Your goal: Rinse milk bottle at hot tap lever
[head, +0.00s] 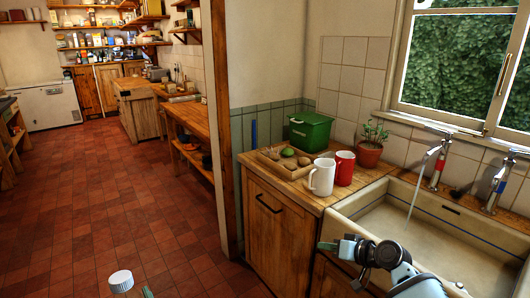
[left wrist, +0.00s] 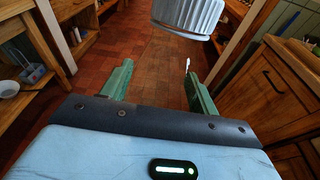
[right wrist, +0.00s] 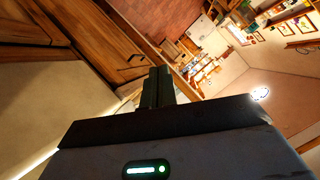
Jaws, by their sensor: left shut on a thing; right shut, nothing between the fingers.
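The milk bottle shows only as a white ribbed cap (head: 121,280) at the bottom of the head view; its body is out of frame. In the left wrist view the cap (left wrist: 188,14) is at the top. My left gripper (left wrist: 158,82) is shut on the bottle, its green fingers wide apart; how the body sits between them is unclear. The hot tap (head: 436,162), marked red, stands behind the left part of the sink (head: 455,240), and water runs from it into the basin. My right gripper (head: 326,246) is shut and empty at the sink's front left; its fingers touch in the right wrist view (right wrist: 158,84).
A blue-marked tap (head: 499,182) stands to the right. On the wooden counter are a white mug (head: 321,177), a red mug (head: 344,168), a potted plant (head: 369,152), a tray (head: 270,160) and a green box (head: 310,130). The tiled floor (head: 110,220) at left is clear.

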